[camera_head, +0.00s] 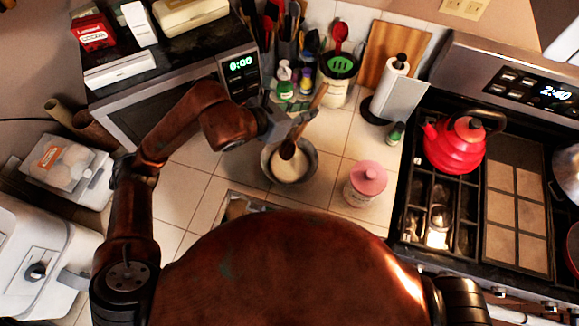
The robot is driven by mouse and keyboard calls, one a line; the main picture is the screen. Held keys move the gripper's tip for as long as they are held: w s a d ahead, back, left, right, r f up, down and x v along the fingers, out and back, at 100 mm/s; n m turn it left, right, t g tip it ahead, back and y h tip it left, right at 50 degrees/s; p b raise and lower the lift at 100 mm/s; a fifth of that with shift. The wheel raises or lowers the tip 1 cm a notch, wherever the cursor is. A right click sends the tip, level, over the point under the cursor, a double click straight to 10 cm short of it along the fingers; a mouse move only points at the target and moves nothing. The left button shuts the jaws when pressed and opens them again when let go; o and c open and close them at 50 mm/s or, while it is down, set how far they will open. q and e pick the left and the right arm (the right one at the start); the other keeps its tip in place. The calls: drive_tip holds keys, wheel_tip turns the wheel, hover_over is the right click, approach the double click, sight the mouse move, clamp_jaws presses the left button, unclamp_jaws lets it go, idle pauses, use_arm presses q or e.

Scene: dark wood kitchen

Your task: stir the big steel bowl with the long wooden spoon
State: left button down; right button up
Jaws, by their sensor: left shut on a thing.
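The big steel bowl (269,170) stands on the tiled counter near the middle of the view, with pale contents in it. The long wooden spoon (319,96) slants down to the left, its dark head over the inside of the bowl. I cannot tell whether the head touches the contents. My left gripper (293,119) is above the bowl's far rim and shut on the spoon's handle. My right gripper is out of view.
A pink-lidded jar (367,181) stands right of the bowl. Bottles (285,83) and a utensil crock (337,91) stand behind it. A paper towel holder (389,91) is back right. The stove with a red kettle (455,145) is at right, a microwave (170,107) at left.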

use_arm(q)
drive_tip(key=shift+r+p, duration=1.1)
drive_tip(key=shift+r, duration=0.95)
